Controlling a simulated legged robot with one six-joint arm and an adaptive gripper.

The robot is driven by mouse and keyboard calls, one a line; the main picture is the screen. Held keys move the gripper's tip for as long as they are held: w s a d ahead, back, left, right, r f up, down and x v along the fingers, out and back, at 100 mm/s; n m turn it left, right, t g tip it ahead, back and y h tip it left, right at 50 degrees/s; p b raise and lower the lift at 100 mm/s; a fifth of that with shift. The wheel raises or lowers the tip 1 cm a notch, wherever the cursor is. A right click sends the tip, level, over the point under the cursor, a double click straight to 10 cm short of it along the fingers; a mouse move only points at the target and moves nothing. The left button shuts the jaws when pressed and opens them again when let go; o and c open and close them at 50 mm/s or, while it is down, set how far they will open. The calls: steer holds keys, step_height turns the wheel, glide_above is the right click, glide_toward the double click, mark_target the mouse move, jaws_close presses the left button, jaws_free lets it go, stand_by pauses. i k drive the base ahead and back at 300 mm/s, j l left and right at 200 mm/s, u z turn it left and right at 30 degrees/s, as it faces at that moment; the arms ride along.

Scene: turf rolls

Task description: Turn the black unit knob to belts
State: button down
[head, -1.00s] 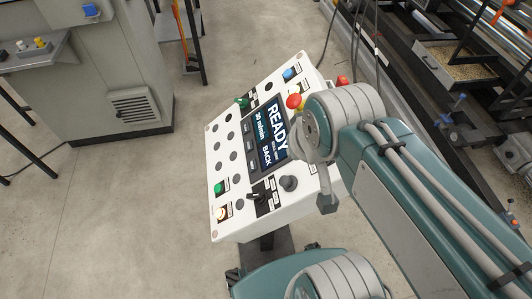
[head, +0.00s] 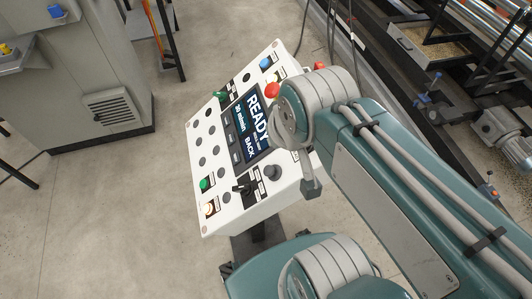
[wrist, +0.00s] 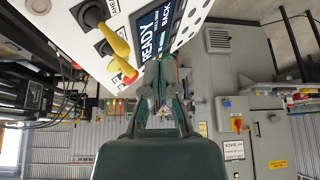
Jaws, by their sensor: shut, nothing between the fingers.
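The white control panel (head: 216,212) stands tilted on a dark post, left of my arm in the head view. A black knob (head: 243,188) with a lever-like handle sits on its lower part, beside small labels too fine to read. A round dark grey knob (head: 272,172) is to its right. The wrist view shows the panel's edge, a dark round knob (wrist: 93,15) and a yellow handle (wrist: 117,40); I cannot tell which knob that dark one is. My gripper (wrist: 161,92) is shut and empty, apart from the knobs in that picture. My arm hides it in the head view.
The panel's screen (head: 248,125) reads READY and BACK. A red button (head: 272,90) sits close to my arm at the panel's upper right. A grey cabinet (head: 95,75) stands at left, machinery (head: 440,100) at right. Bare floor (head: 120,220) lies left of the panel.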

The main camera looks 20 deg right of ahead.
mark_target(245, 188)
steer(key=j+z, duration=0.15)
steer(key=j, duration=0.4)
steer(key=j+z, duration=0.1)
steer(key=j, duration=0.5)
steer(key=k+j+z, duration=0.15)
steer(key=j, duration=0.4)
